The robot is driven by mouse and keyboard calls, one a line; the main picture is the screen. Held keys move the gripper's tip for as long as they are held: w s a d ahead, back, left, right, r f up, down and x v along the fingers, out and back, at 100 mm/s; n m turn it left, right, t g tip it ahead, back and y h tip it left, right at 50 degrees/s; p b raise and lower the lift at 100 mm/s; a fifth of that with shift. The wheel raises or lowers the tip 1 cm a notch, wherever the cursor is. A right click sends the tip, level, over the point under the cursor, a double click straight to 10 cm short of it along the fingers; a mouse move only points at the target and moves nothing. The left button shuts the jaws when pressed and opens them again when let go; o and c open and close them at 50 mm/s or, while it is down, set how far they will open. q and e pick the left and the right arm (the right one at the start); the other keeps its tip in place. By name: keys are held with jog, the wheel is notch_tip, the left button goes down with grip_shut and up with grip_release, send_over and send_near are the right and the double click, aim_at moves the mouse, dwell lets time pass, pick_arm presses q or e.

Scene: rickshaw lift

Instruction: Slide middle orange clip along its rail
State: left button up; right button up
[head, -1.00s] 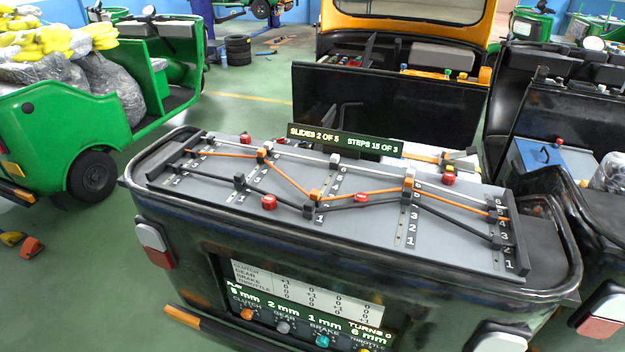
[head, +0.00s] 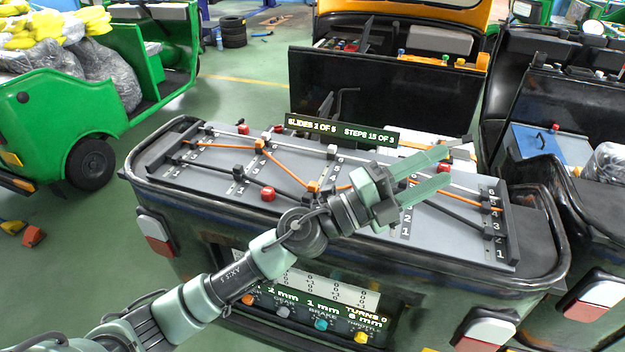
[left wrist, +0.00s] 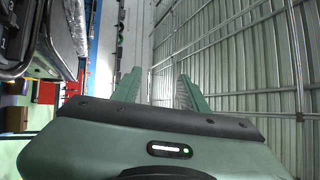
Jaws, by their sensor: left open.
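The middle orange clip (head: 313,186) sits on its numbered rail on the grey board (head: 215,165), with the orange cord running up to it. Another orange clip (head: 260,144) sits farther left and farther up on its rail. My left gripper (head: 447,166) is open and empty, reaching over the right half of the board, to the right of the middle clip. Its fingers point right, and its hand and forearm hide part of the orange cord and the board's front. The left wrist view shows the spread fingers (left wrist: 157,88) with nothing between them. My right gripper is out of view.
Red knobs (head: 268,194) stand on the board. A dark sign (head: 342,131) stands along its back edge, and a black raised end bar (head: 498,222) closes the right end. Below, a display panel (head: 330,290) has coloured knobs. Green floor is open at left.

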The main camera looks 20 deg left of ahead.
pick_arm(q)
jog(key=d+f+m+g, duration=0.3)
jog(key=m+g, duration=0.2)
jog(key=m, duration=0.1)
jog(key=m+g+y, duration=0.2)
jog(key=y, duration=1.6)
send_near(313, 183)
jog(key=shift+w+d+f, duration=0.2)
jog(key=shift+d+f, duration=0.05)
jog(key=shift+f, duration=0.1)
jog(key=shift+w+a+f+g, duration=0.1)
jog(key=shift+a+g, duration=0.2)
jog(key=p+x, duration=0.2)
jog(key=x, duration=0.4)
jog(key=shift+w+p, duration=0.1)
jog(key=shift+p, duration=0.3)
jog(key=shift+w+d+f, duration=0.1)
jog(key=shift+w+f, duration=0.15)
jog(key=shift+f, duration=0.35)
